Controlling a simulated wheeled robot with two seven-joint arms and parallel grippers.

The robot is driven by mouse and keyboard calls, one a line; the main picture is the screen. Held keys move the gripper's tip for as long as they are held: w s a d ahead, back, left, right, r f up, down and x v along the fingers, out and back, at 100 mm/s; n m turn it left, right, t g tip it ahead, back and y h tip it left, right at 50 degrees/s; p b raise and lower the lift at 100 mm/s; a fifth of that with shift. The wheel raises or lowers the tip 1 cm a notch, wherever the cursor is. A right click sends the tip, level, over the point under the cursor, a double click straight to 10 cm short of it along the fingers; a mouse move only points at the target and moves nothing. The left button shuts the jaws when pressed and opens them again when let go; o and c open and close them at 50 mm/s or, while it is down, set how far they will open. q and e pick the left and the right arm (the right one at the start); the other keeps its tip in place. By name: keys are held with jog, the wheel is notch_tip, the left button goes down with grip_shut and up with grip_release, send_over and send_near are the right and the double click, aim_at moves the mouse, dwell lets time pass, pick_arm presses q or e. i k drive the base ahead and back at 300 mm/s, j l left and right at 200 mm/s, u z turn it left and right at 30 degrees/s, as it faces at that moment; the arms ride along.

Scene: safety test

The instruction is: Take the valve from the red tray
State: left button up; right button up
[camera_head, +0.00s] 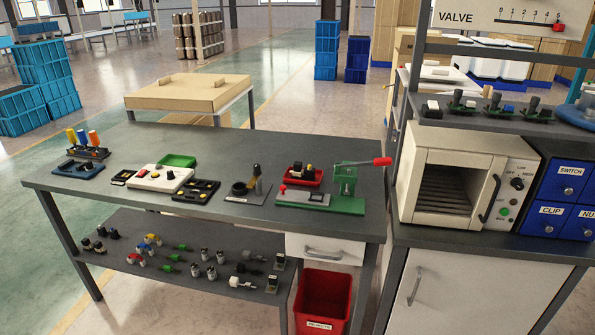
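A small red tray (317,183) sits on the dark workbench (135,145), right of its middle. A small part (303,170) with black and pale yellow areas lies in it; at this size I cannot tell whether it is a single valve or several pieces. The tray stands just behind a flat grey fixture and left of a green hand press (347,190) with a red-tipped lever. Neither of my grippers is in view.
A white box (159,179), a green tray (178,160) and black fixtures stand left on the bench. A shelf below holds many small parts. A red rejects bin (322,300) stands under the drawer. An oven (459,175) is at right. Bare bench top lies behind the tray.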

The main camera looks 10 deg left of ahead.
aim_at(298, 172)
jog(key=i+j+z, duration=0.4)
jog(key=j, duration=0.25)
jog(key=i+j+z, duration=0.1)
jog(key=j+z, duration=0.15)
jog(key=j, duration=0.15)
jog(key=i+j+z, duration=0.2)
jog(key=j, duration=0.15)
jog(key=j+z, duration=0.2)
jog(key=j, duration=0.2)
